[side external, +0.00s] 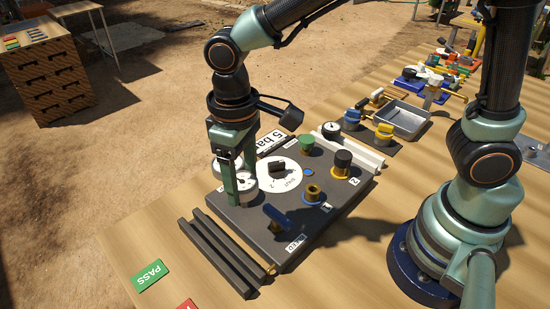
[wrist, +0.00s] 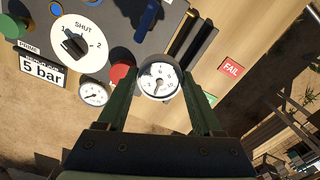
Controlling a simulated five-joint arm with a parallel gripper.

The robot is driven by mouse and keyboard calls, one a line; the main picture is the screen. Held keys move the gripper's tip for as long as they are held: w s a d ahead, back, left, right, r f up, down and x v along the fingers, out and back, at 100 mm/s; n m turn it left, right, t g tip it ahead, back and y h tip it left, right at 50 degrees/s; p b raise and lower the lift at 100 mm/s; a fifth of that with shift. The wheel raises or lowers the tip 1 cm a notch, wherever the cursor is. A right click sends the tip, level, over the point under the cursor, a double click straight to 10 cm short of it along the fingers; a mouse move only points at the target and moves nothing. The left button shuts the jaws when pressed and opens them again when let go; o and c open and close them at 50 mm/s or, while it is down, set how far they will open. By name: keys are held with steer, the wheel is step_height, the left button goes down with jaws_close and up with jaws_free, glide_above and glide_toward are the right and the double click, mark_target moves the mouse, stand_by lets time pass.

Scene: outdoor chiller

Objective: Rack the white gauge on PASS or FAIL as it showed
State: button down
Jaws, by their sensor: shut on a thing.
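The white gauge (wrist: 159,82) has a round white dial with dark numbers and a thin needle; the exact reading is too small to be sure of. My gripper (wrist: 160,90) is shut on it, one green finger on each side. In the side view my gripper (side external: 236,188) is low over the near left corner of the dark panel (side external: 262,220), partly hiding the gauge (side external: 244,196). A green PASS label (side external: 151,275) lies on the table. A red FAIL label (wrist: 231,68) shows right of the gauge in the wrist view. Two dark parallel rails (side external: 216,255) lie between panel and labels.
The panel carries a SHUT/1/2 selector (wrist: 75,45), a red knob (wrist: 122,74), a smaller dial (wrist: 93,92), a blue lever (side external: 278,217) and other knobs. A "5 bar" sign (wrist: 41,71) stands at its edge. A grey tray (side external: 402,120) and tools are farther back.

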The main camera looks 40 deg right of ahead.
steer(key=s+a+f+n, duration=0.1)
steer(key=s+a, duration=0.2)
steer(key=a, duration=0.3)
steer(key=shift+s+a, duration=0.2)
steer(key=shift+s, duration=0.15)
steer(key=shift+f, duration=0.15)
steer(key=shift+f, duration=2.45)
steer(key=shift+f, duration=0.3)
steer(key=shift+f, duration=1.15)
steer(key=shift+f, duration=0.6)
steer(key=shift+f, duration=0.35)
steer(key=shift+f, duration=0.1)
